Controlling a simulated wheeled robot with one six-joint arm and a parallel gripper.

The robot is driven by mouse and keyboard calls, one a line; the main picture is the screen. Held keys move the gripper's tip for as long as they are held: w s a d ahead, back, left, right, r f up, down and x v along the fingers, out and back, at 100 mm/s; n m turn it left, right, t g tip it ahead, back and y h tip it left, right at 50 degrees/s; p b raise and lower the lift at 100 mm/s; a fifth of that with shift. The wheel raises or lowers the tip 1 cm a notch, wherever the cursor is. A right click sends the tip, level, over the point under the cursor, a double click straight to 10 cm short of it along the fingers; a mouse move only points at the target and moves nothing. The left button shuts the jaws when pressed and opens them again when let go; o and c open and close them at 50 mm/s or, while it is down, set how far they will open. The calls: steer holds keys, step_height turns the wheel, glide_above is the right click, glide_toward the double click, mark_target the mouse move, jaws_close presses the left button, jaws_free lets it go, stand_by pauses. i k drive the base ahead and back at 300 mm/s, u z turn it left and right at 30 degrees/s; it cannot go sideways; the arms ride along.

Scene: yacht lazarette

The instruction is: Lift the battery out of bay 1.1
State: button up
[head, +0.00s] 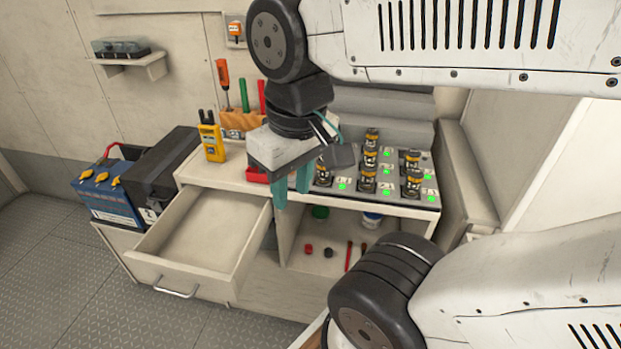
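Several black-and-yellow batteries stand upright in a charging rack (425,200) on the counter, with green lights and small labels beside them. I cannot read the labels, so I cannot tell which bay is 1.1. In the front row stand a left battery (323,176), a middle battery (368,180) and a right battery (412,186); others stand behind. My gripper (292,192) points down in front of the counter, left of the rack. Its teal fingers are apart, with nothing visible between them. My gripper and wrist hide the rack's left part.
An open, empty drawer (200,232) juts out at front left. A yellow meter (212,143) and a tool holder (240,122) stand on the counter. A blue battery (108,196) is at far left. Below the rack, an open shelf (300,262) holds small items.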

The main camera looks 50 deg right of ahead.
mark_target(323, 177)
steer(key=z, duration=0.05)
steer(key=k, duration=0.5)
steer(key=u, duration=1.8)
steer(key=i, duration=1.7)
steer(key=z, duration=3.7)
